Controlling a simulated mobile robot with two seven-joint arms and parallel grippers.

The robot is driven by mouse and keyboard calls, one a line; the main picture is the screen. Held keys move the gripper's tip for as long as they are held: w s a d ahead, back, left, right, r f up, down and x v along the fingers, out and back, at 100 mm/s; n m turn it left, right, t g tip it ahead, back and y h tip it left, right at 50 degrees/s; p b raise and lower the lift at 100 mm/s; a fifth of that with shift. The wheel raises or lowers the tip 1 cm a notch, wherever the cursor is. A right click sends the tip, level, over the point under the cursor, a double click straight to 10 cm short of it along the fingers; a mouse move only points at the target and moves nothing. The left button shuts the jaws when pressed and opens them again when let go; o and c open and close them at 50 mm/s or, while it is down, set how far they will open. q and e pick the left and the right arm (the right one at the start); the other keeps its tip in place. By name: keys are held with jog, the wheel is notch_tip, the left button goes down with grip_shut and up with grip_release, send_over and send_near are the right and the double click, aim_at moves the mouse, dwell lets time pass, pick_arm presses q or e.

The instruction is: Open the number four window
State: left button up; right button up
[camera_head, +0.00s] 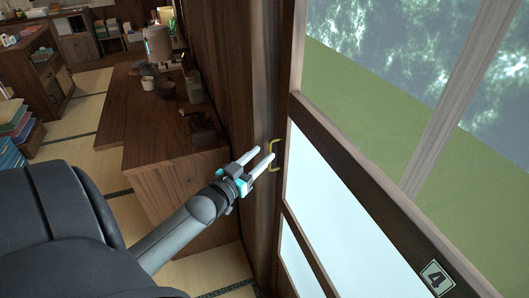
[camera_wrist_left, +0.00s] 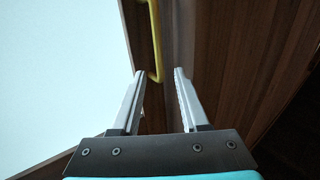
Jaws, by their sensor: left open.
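The number four window (camera_head: 335,195) stands at the right in the head view, with a dark wooden frame and a "4" label (camera_head: 436,278) low on it. A yellow bracket-shaped handle (camera_head: 276,167) is on its left upright. My left gripper (camera_head: 265,153) is open beside the handle, its fingers pointing at it. In the left wrist view the handle (camera_wrist_left: 155,40) comes down from the top, and its lower end shows between the open fingertips (camera_wrist_left: 159,72). I cannot tell whether the fingers touch it. My right gripper is not in view.
A wooden counter (camera_head: 140,120) with cups and a cylindrical appliance (camera_head: 158,43) stands left of the window, close to my left arm. Books (camera_head: 14,118) and shelves (camera_head: 48,75) are at the far left. Tatami floor (camera_head: 75,115) shows between them.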

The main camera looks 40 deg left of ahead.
pick_arm(q)
jog(key=shift+w+a, duration=0.15)
jog(key=shift+w, duration=1.05)
grip_shut()
dwell(0.6)
